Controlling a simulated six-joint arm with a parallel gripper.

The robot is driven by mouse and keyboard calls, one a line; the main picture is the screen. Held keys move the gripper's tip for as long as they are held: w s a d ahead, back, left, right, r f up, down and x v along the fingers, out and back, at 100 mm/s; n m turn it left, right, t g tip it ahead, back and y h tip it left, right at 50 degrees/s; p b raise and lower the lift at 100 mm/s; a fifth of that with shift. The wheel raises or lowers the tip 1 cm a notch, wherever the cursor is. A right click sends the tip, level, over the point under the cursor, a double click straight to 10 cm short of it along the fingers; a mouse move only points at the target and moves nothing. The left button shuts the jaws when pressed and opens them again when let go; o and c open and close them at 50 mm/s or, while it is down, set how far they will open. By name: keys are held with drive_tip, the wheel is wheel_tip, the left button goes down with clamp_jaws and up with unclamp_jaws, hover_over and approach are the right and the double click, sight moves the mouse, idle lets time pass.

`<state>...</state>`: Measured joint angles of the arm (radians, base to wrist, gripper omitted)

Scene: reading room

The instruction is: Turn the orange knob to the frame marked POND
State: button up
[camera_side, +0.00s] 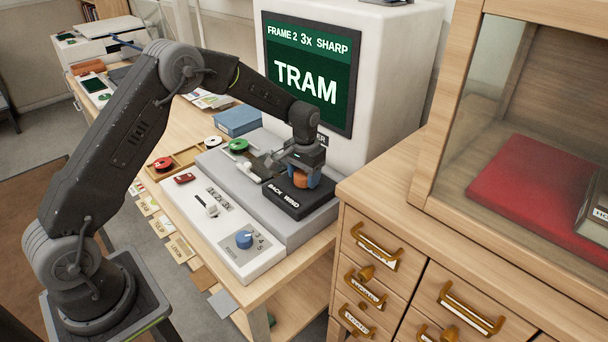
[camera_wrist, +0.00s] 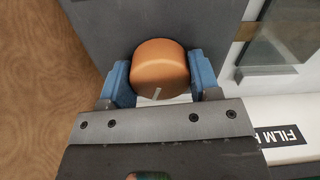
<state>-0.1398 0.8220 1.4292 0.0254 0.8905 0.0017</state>
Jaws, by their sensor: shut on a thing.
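The orange knob (camera_wrist: 160,68) sits between the blue fingers of my gripper (camera_wrist: 160,80) in the wrist view, with a pale pointer line on its lower side. In the side view my gripper (camera_side: 301,180) is shut on the knob (camera_side: 301,181), which sits on a black block (camera_side: 290,200) lettered BACK and WIND. Part of the lettering is hidden by the gripper. The screen (camera_side: 310,75) reads FRAME 2, 3x, SHARP, with TRAM in large white letters on green.
A blue knob (camera_side: 243,239) with numbers and a slider (camera_side: 206,206) marked 1x 2x 3x are on the white front panel. Red and green reels lie to the left. A wooden drawer cabinet (camera_side: 400,250) stands close on the right.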

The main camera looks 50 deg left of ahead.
sight(305, 174)
drive_tip(key=o, duration=0.9)
wheel_tip(305, 174, up, 14)
drive_tip(key=shift+d+f, duration=0.1)
drive_tip(key=shift+d, duration=0.05)
idle(0.4)
